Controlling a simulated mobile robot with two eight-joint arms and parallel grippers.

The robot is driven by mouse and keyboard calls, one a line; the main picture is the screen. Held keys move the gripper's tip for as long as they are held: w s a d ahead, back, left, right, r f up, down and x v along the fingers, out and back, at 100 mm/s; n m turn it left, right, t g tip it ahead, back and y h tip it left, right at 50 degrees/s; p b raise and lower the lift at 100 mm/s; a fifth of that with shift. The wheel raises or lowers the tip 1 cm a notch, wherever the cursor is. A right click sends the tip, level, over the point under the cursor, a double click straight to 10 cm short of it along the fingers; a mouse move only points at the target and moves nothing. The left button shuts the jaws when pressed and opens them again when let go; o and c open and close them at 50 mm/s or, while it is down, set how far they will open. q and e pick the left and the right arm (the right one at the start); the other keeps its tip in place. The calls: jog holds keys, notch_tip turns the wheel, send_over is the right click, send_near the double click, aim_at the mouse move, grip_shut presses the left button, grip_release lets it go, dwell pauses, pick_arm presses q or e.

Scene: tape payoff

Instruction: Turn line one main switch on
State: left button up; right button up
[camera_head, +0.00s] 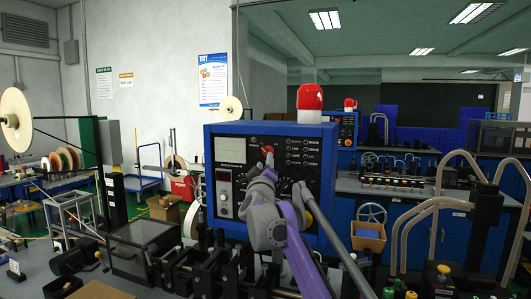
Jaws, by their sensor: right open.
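The blue control cabinet (264,134) stands in the middle of the view, with a dark front panel, a pale screen at the left and rows of small round controls at the right. A small red part (267,149), which looks like the main switch, shows on the panel just above my right gripper. My right gripper (268,170) is open in front of the panel, at the end of my grey and purple arm. I cannot tell whether it touches the red part. The arm hides the panel's lower middle. My left gripper is out of view.
A red beacon (310,97) stands on top of the cabinet. Dark machine fittings (205,270) fill the bench below it. Clear hoses (437,205) and a yellow-topped button box (443,272) are at the right. Reels (15,120) stand at the far left.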

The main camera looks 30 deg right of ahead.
aim_at(266, 152)
jog(key=p+x, duration=0.1)
jog(key=x, duration=0.4)
jog(key=shift+r+p, duration=0.1)
jog(key=shift+p, duration=0.3)
jog(key=shift+w+d, duration=0.2)
jog(key=shift+w, duration=0.15)
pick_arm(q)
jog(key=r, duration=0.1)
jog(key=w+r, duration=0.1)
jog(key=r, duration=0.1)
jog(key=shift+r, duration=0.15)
pick_arm(e)
jog(key=shift+c, duration=0.3)
grip_shut()
